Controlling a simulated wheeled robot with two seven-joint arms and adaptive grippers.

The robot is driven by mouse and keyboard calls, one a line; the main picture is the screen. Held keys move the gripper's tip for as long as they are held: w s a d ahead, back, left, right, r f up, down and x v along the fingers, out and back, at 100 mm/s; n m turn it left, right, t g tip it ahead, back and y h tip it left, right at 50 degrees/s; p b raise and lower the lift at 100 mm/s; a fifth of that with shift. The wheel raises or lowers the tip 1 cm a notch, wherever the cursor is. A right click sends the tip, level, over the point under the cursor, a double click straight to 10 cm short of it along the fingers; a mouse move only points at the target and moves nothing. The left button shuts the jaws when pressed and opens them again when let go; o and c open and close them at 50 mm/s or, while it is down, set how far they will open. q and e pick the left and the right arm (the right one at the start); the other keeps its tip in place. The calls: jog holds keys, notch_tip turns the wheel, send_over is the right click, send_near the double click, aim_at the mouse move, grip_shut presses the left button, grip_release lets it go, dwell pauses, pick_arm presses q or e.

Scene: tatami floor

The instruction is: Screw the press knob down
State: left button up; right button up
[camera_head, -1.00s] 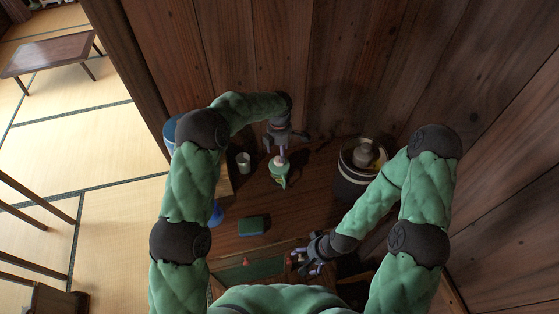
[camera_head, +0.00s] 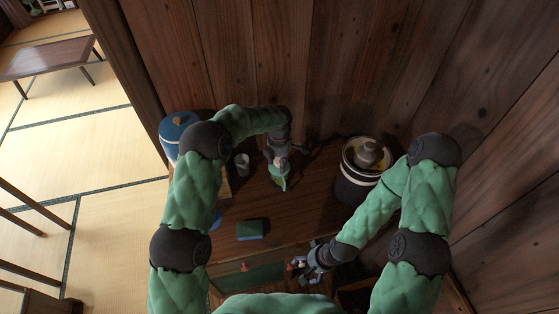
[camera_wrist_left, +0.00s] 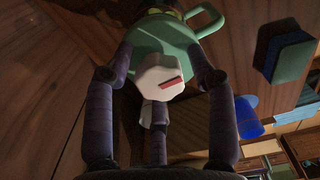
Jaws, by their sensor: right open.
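A small green vessel (camera_head: 281,183) stands on the wooden counter, with a looped handle. In the left wrist view a pale faceted knob (camera_wrist_left: 161,78) with a red mark tops a green part (camera_wrist_left: 160,35). My left gripper (camera_head: 277,157) is down over this vessel. Its fingers (camera_wrist_left: 165,60) straddle the knob; whether they press on it I cannot tell. My right gripper (camera_head: 303,264) is open and empty, low over the counter's front, apart from the vessel. I cannot tell for certain whether this pale knob is the press knob.
A metal cup (camera_head: 242,164), a green-blue sponge (camera_head: 250,229) and a blue container (camera_head: 178,130) are at the left. A wooden wall closes the back.

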pick_arm(q)
jog(key=shift+s+f, duration=0.15)
jog(key=c, duration=0.3)
